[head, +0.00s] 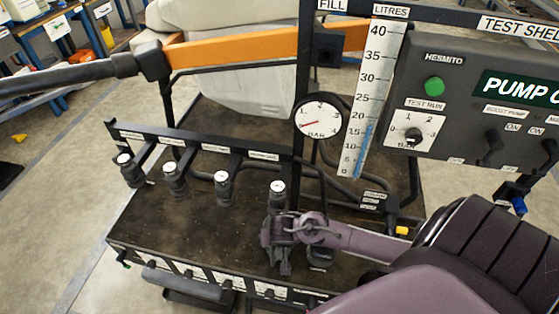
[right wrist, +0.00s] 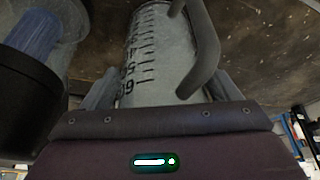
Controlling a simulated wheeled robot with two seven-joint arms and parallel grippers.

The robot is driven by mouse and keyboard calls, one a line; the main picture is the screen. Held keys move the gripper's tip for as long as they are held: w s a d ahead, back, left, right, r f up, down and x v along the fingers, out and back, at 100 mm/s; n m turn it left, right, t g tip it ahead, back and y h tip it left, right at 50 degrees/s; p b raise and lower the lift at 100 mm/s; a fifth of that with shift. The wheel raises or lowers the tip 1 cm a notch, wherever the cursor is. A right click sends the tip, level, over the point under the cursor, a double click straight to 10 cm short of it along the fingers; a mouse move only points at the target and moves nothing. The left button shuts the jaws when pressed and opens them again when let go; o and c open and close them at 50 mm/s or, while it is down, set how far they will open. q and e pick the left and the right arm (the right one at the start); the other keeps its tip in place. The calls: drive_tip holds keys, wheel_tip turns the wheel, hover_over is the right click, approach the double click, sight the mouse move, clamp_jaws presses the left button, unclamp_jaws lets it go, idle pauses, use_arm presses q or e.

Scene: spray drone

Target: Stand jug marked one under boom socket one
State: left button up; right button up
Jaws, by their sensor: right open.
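A clear graduated jug (right wrist: 160,55) with black scale marks and a grey handle fills the upper middle of the right wrist view. My right gripper (head: 284,262) points down over the dark bench top, just below the rightmost boom socket (head: 278,190). Its fingers (right wrist: 160,92) are open, one to each side of the jug; I cannot tell whether they touch it. The jug's own mark is not readable. In the head view the gripper hides the jug. Other boom sockets (head: 221,184) hang in a row to the left; their numbers are too small to read. My left gripper is not in view.
A black boom bar (head: 200,142) runs above the bench top (head: 190,225). A gauge (head: 318,117) and a litre scale (head: 372,95) stand behind my right gripper. The pump control panel (head: 470,95) is at the right. A black cylinder (right wrist: 35,100) stands close left of the jug.

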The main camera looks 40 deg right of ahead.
drive_tip(key=s+a+r+b, duration=0.1)
drive_tip(key=s+a+b, duration=0.3)
drive_tip(key=s, duration=0.7)
drive_tip(key=shift+a+r+b, duration=0.25)
drive_tip(key=shift+a+b, duration=0.15)
drive_tip(key=shift+a, duration=0.45)
